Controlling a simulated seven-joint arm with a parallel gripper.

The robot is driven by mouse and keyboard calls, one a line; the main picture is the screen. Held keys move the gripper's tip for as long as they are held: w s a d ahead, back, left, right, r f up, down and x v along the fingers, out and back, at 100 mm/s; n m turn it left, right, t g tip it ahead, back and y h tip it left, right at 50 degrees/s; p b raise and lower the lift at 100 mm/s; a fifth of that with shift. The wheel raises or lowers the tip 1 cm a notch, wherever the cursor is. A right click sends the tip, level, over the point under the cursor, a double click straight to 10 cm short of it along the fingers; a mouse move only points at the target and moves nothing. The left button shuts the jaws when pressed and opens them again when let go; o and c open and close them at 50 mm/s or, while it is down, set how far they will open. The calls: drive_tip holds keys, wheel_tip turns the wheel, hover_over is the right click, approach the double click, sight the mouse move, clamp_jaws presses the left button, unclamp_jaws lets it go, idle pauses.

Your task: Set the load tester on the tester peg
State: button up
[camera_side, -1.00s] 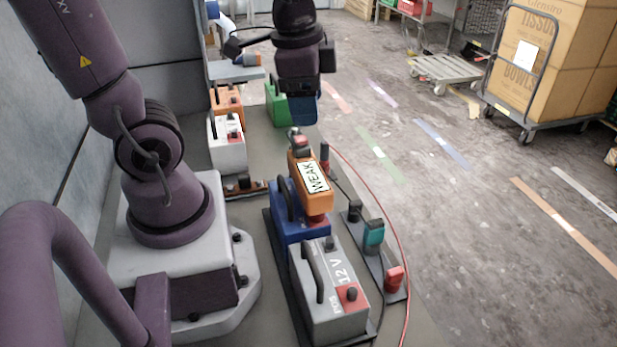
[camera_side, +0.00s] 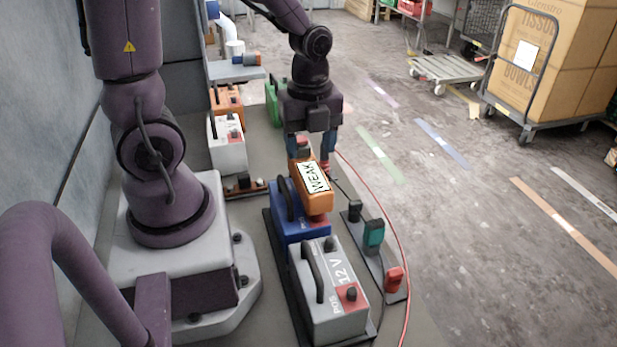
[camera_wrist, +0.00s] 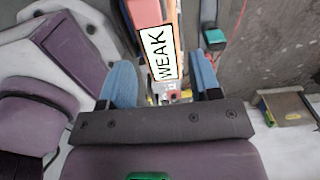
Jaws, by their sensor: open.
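An orange unit with a white WEAK plate (camera_side: 313,177), which looks like the load tester, rests on the blue battery (camera_side: 300,228). The WEAK plate also shows in the wrist view (camera_wrist: 160,55). My gripper (camera_side: 308,156) points down at the unit's far end, open, with its blue fingers to either side. In the wrist view my gripper (camera_wrist: 163,78) has the unit between its fingers; contact cannot be told. A dark rail (camera_side: 375,267) on the right carries a black upright (camera_side: 354,210), a teal piece (camera_side: 373,235) and a red piece (camera_side: 393,280). Which is the tester peg is unclear.
A grey 12 V battery (camera_side: 335,300) stands in front of the blue one. White (camera_side: 226,150) and orange (camera_side: 227,102) batteries and a green object (camera_side: 273,103) stand behind. A red cable (camera_side: 402,240) runs along the right. Open floor lies beyond it.

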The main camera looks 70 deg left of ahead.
sight(309, 168)
drive_tip(key=shift+s+a+f, duration=0.1)
drive_tip(key=shift+a+f, duration=0.05)
drive_tip(key=shift+f, duration=3.15)
clamp_jaws()
wheel_tip(309, 168, up, 14)
drive_tip(key=shift+r, duration=0.1)
drive_tip(key=w+a+f, duration=0.2)
drive_tip(key=w+a, duration=0.4)
drive_tip(key=a, duration=0.3)
drive_tip(key=a+f, duration=0.7)
drive_tip(key=a, duration=0.5)
drive_tip(key=a+f, duration=0.6)
drive_tip(key=a, duration=0.5)
drive_tip(key=shift+w+a+f, duration=0.35)
drive_tip(key=shift+w+f, duration=0.05)
